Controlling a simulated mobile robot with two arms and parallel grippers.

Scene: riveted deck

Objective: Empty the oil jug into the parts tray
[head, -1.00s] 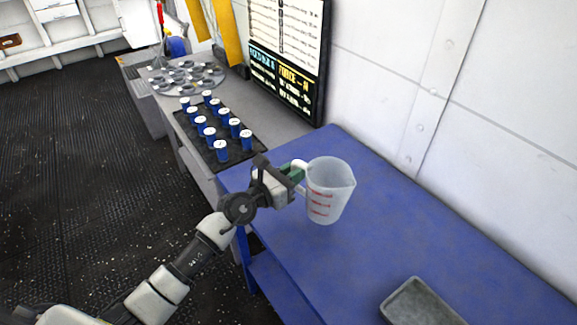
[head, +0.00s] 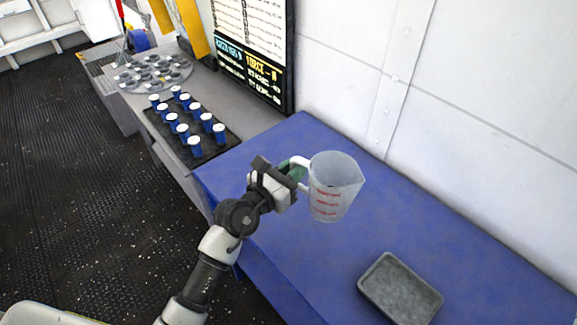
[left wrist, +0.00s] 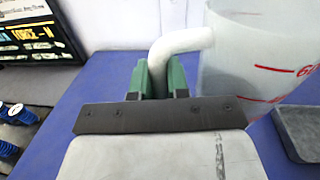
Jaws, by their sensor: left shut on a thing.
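The oil jug (head: 334,188) is a translucent measuring jug with red marks and a white handle. My left gripper (head: 297,169) is shut on its handle and holds it over the blue table, nearly upright. In the left wrist view the green fingers (left wrist: 163,78) close around the handle, and the jug (left wrist: 255,60) is at the upper right. Its contents cannot be made out. The parts tray (head: 401,289) is a grey rectangular tray on the table, to the right of and nearer than the jug. It also shows in the left wrist view (left wrist: 300,135). My right gripper is not in view.
The blue table (head: 290,260) is clear around the tray. To the left, a grey bench holds a dark rack (head: 222,149) of several blue canisters and a round plate of parts (head: 155,73). A white riveted wall (head: 480,110) stands behind the table.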

